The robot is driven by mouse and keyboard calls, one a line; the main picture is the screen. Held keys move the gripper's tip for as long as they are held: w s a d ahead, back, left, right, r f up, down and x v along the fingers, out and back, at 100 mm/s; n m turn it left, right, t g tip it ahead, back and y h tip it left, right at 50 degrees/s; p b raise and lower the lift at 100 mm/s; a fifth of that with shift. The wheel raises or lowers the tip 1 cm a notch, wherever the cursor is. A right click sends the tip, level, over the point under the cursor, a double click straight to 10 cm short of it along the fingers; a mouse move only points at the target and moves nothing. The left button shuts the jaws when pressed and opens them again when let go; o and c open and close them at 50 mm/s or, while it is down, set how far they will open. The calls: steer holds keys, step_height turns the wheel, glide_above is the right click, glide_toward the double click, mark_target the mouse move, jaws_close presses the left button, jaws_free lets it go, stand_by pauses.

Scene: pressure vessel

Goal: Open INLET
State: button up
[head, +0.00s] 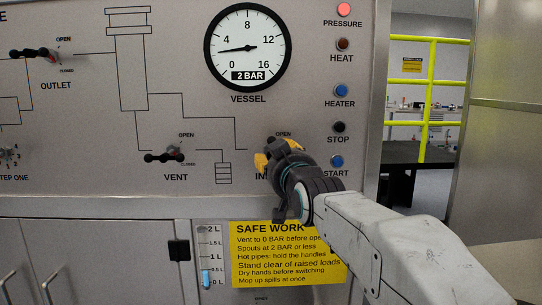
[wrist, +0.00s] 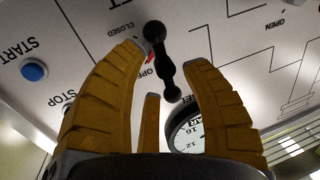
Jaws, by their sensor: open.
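The INLET valve handle (wrist: 162,62) is a black lever with a ball at each end, seen in the wrist view. A little red shows beside its middle, and OPEN and CLOSED are printed on the panel near it. My gripper (head: 268,160) is at the INLET position on the panel, hiding the handle and part of the label in the head view. Its yellow fingers (wrist: 163,75) are open, with the handle between them in the picture. I cannot tell whether they touch it.
The VENT lever (head: 165,157) is left of my gripper, and the OUTLET lever (head: 35,54) is at upper left. A column of buttons, including START (head: 336,161), stands close on the right. The VESSEL gauge (head: 248,47) above reads about 2 bar.

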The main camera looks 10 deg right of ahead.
steer(key=shift+w, duration=2.65)
steer(key=shift+o, duration=0.3)
jaws_close()
